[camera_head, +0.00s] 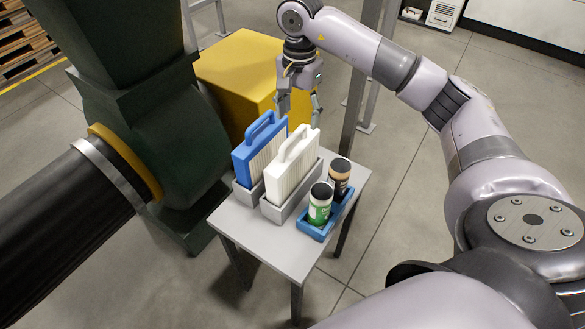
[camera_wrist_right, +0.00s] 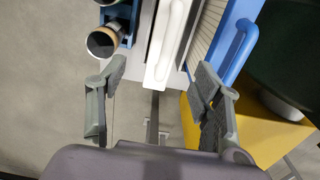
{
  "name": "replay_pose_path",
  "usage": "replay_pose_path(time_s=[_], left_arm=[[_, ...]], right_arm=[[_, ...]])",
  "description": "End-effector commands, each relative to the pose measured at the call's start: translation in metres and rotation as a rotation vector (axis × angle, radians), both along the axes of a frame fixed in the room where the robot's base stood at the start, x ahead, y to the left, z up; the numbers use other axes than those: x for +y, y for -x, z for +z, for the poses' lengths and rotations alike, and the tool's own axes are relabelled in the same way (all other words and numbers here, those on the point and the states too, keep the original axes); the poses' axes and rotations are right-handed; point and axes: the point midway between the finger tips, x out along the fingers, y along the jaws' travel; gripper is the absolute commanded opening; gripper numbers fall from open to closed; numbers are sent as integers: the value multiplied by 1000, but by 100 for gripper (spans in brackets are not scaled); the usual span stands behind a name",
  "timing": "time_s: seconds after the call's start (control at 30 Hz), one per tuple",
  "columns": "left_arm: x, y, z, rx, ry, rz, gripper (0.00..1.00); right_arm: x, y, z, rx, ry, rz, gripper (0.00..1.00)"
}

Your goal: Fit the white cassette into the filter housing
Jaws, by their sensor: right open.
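The white cassette (camera_head: 291,170), with a ribbed face and a loop handle on top, stands upright in a grey holder (camera_head: 284,211) on a small table. My right gripper (camera_head: 299,118) is open at the far side of the white cassette's handle. In the right wrist view my right gripper (camera_wrist_right: 162,72) has its fingers spread wide, with the end of the white cassette (camera_wrist_right: 168,45) between and beyond them. It looks empty, and I see no contact. I cannot tell which thing is the filter housing. My left gripper is not in view.
A blue cassette (camera_head: 246,160) stands close left of the white one. Two dark-lidded jars, one green-labelled (camera_head: 319,208) and one brown (camera_head: 339,180), sit in a blue tray (camera_head: 311,229). A yellow block (camera_head: 235,70) and a dark green machine (camera_head: 165,135) stand behind and left.

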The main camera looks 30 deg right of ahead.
Motion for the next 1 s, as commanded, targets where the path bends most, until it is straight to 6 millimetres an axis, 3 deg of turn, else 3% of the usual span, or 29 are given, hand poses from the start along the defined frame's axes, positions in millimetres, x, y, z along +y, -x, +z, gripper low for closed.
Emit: replay_pose_path(time_s=[0.3,0.63,0.83,1.0], left_arm=[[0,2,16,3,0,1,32],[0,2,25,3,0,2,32],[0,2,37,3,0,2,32],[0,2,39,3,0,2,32]], right_arm=[[2,1,-65,4,-4,0,60],[6,0,-92,3,-4,1,60],[12,-3,-122,3,-4,-2,60],[12,-3,-136,1,-4,0,60]])
